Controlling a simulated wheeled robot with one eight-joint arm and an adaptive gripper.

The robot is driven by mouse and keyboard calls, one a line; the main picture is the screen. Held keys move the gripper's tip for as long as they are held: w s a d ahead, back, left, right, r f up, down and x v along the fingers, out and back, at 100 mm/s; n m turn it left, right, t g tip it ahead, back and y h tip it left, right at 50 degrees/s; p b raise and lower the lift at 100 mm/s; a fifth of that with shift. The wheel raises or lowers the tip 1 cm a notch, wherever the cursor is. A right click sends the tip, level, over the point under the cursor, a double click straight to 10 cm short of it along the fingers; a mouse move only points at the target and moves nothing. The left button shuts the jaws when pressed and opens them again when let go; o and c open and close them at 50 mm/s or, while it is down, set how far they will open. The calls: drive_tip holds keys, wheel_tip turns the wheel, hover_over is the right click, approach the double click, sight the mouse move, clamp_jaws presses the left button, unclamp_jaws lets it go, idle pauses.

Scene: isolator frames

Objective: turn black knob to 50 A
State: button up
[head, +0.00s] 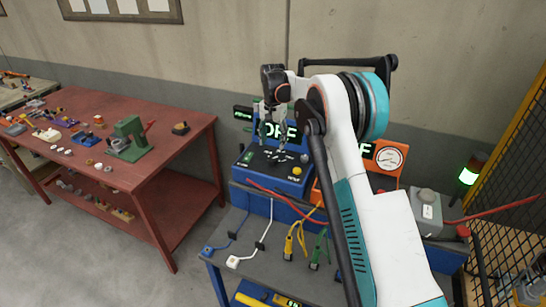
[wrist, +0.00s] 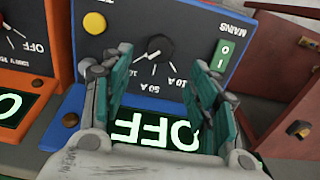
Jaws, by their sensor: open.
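The black knob (wrist: 160,47) sits on the dark panel of a blue box (wrist: 66,50), seen upside down in the wrist view. Labels 10 A and 50 A are printed around it; its exact pointing is too small to tell. The box's lit green display (wrist: 155,132) reads OFF. The blue box (head: 245,183) also shows in the head view, where my arm and gripper hide part of its panel. My gripper (wrist: 160,75) is open, its two fingers apart on either side of the knob's line and above the panel. I see no contact with the knob.
A yellow button (wrist: 94,22) and a green mains switch (wrist: 222,55) flank the knob. An orange box (wrist: 24,45) with its own dial stands close beside the blue one. Cables and clips (head: 289,245) lie on the bench front. A red table (head: 190,150) stands left.

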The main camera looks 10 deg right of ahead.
sight(273, 158)
wheel_tip(273, 158, down, 8)
drive_tip(key=shift+f, duration=0.2)
drive_tip(key=c, duration=1.1)
